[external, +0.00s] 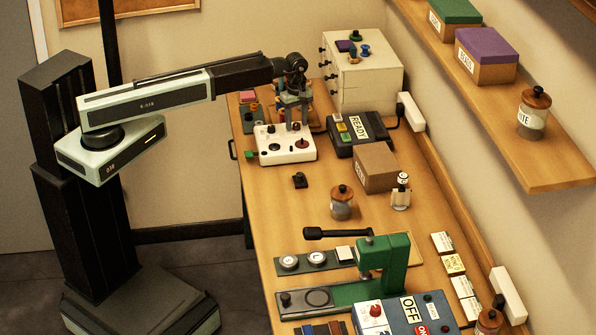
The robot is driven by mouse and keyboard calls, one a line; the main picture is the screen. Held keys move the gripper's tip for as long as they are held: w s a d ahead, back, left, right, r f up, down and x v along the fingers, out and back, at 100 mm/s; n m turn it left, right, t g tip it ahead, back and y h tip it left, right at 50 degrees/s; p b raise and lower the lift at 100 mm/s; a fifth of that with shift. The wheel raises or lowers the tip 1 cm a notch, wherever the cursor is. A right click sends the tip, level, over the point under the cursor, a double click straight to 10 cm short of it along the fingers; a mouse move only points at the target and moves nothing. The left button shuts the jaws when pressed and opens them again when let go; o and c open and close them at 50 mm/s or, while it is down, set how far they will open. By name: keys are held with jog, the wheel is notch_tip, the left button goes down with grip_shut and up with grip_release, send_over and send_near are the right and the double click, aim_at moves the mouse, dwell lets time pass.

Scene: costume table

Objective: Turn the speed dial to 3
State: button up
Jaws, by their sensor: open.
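A white control box (285,155) stands at the far end of the table with small dark round controls on its top. A dark red knob (302,143) shows at its right side. No speed marking or number is readable, so I cannot tell which control is the speed dial or where it points. My gripper (293,125) reaches down over the back of the white box, fingers apart, with nothing visible between them. Whether the fingertips touch a control is too small to tell. My gripper hides part of the box's back edge.
A dark device marked READY (365,128) stands right of the white box, with a white drawer cabinet (362,75) behind.

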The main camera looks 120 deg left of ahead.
aim_at(296, 124)
notch_tip(296, 124, up, 8)
jog(key=p, duration=0.7)
jog(key=shift+p, duration=0.35)
jog(key=shift+f, duration=0.15)
